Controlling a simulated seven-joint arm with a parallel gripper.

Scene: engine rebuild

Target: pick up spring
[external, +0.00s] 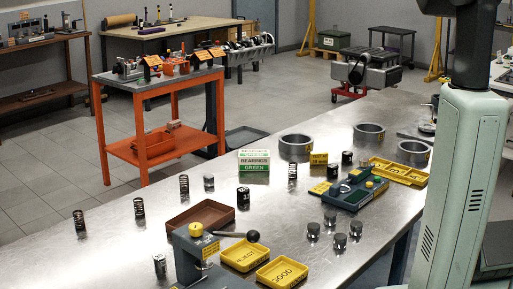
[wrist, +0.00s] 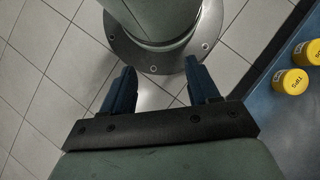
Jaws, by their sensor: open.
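Several dark coil springs stand upright on the metal bench in the external view: one at the left front (external: 79,222), one right of it (external: 139,208) and one farther back (external: 184,186). A taller spring-like part (external: 292,172) stands near the green sign. My gripper (wrist: 159,68) shows only in the wrist view. Its two dark blue fingers are wide apart with nothing between them. It is over the tiled floor beside my round base, away from the springs. No spring shows in the wrist view.
The bench (external: 330,262) carries a brown tray (external: 207,214), a press with a black-knobbed lever (external: 195,250), yellow trays marked REJECT (external: 243,255) and GOOD (external: 283,273), a bearings sign (external: 254,166) and metal rings (external: 296,145). Yellow TIPS containers (wrist: 292,82) are at the wrist view's right.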

